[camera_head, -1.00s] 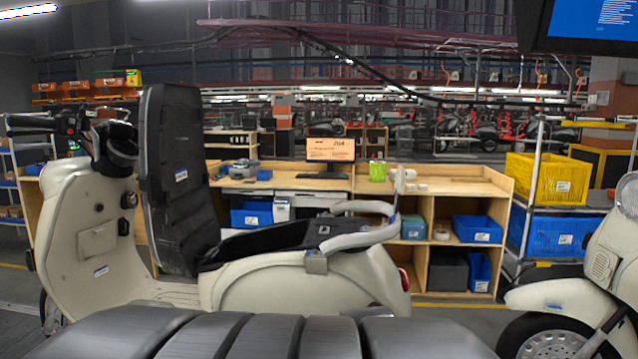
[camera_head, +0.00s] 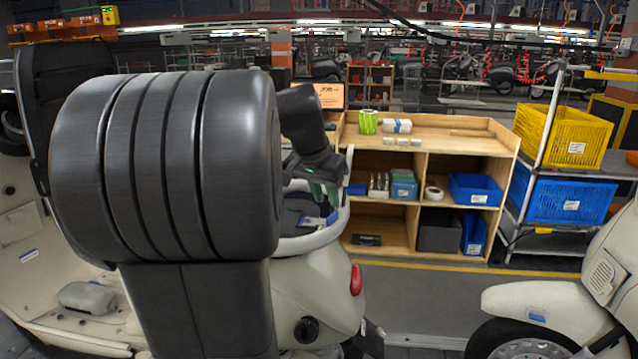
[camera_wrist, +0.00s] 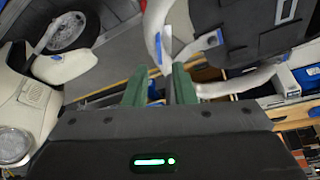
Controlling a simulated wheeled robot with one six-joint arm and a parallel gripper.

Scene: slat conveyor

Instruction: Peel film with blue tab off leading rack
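The pale rack (camera_head: 343,205) curves around the rear of the cream scooter's dark seat. In the wrist view, the rack (camera_wrist: 236,83) shows at top centre and right. A blue tab (camera_wrist: 158,48) sits on a pale strip at its end, just beyond my fingers. Another blue tab (camera_wrist: 219,37) lies at the seat edge. A blue patch (camera_head: 333,217) shows by the rack in the head view. My gripper (camera_wrist: 158,86) has two green fingers apart, with a pale strip visible between them; I cannot tell whether they touch it. In the head view my gripper (camera_head: 322,192) is over the rack, partly hidden by my arm.
A second cream scooter (camera_head: 540,305) stands at the right, with open floor (camera_head: 420,300) between. A wooden workbench (camera_head: 450,140) with blue bins (camera_head: 475,188) stands behind. A yellow crate (camera_head: 560,135) and a blue crate (camera_head: 565,192) are on a cart at right.

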